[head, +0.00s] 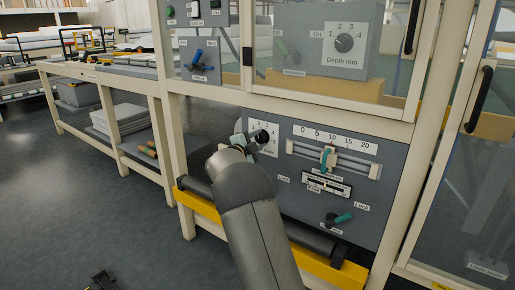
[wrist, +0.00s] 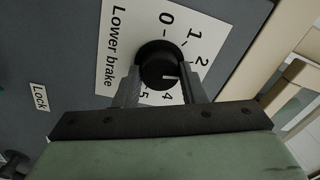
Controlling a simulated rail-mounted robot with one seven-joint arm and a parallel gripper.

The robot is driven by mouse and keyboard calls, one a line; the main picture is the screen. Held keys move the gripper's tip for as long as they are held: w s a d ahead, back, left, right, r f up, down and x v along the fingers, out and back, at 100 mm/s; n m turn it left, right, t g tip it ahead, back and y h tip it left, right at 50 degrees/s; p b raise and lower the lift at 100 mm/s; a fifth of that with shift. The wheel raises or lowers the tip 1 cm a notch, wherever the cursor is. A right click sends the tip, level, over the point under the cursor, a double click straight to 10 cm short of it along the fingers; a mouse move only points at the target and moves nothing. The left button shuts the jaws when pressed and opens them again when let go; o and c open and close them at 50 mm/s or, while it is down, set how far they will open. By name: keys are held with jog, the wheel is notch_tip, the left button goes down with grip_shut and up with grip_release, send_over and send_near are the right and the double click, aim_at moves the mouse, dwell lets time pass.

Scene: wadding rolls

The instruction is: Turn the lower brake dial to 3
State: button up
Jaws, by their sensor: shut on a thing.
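The lower brake dial (wrist: 157,66) is a round black knob on a white plate (wrist: 120,55) lettered "Lower brake". My gripper (wrist: 161,85) is shut on the dial, one finger on each side. In the head view my gripper (head: 248,142) is at the dial's plate (head: 269,139) on the grey lower panel, and the dial is mostly hidden.
Right of the dial are a 0–20 slider scale (head: 335,138) with a teal handle (head: 327,157) and a teal-handled lock lever (head: 338,218). A "Lock" label (wrist: 39,97) shows in the wrist view. A yellow rail (head: 315,266) runs below the panel. A "Depth mm" dial (head: 344,43) is above.

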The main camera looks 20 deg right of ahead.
jog(key=m+b, duration=0.1)
jog(key=m, duration=0.1)
jog(key=m+b, duration=0.1)
jog(key=shift+f+m+b, duration=0.2)
jog(key=shift+m+b, duration=0.1)
jog(key=shift+m, duration=0.1)
jog(key=shift+m+b, duration=0.8)
jog(key=shift+m, duration=0.4)
jog(key=shift+r, duration=0.1)
jog(key=o, duration=1)
jog(key=shift+a, duration=0.1)
jog(key=r+p+v, duration=0.1)
jog(key=p+v, duration=0.2)
jog(key=v, duration=1.4)
jog(key=shift+a+f, duration=0.2)
jog(key=shift+f, duration=0.15)
jog(key=shift+r, duration=0.1)
